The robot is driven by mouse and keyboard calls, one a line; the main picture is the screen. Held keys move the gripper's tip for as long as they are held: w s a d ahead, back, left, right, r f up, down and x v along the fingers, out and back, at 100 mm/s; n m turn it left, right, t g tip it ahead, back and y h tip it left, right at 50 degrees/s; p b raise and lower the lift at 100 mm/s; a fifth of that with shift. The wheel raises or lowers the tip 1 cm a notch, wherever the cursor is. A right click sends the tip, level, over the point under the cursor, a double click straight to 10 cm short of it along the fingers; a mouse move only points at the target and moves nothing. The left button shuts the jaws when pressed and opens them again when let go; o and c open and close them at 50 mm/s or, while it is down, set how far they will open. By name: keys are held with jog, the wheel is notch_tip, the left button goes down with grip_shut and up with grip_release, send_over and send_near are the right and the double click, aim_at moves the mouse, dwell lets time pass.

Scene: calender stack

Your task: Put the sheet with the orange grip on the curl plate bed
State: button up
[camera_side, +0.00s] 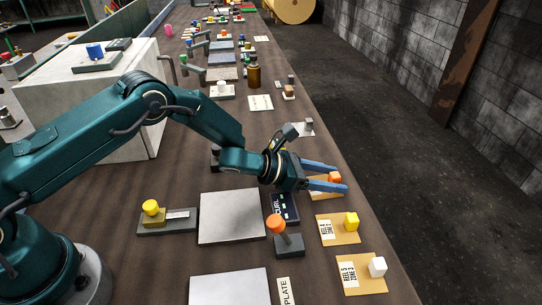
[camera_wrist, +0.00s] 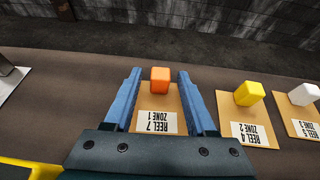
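The sheet with the orange grip (camera_wrist: 158,115) is a tan card labelled "REEL 7 ZONE 1", lying on the table with an orange cube on it. It also shows in the side view (camera_side: 335,178), partly hidden by my gripper. My gripper (camera_side: 336,178) is open, its blue fingers reaching out on either side of the orange cube with nothing held. In the wrist view, the cube stands between the fingertips (camera_wrist: 160,82), apart from both. A bare grey square plate (camera_side: 231,216) lies left of a dark display reading "CURL" (camera_side: 283,207); this appears to be the curl plate bed.
Sheets with a yellow grip (camera_side: 338,229) and a white grip (camera_side: 361,274) lie nearer the camera. A yellow-knobbed block (camera_side: 166,221) sits left of the plate. Another grey plate (camera_side: 229,287) lies in front.

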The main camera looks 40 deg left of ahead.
aim_at(330, 177)
jog(key=shift+v, duration=2.3)
jog(key=shift+o, duration=0.5)
jog(key=shift+s+a+r, duration=0.15)
jog(key=shift+a, duration=0.05)
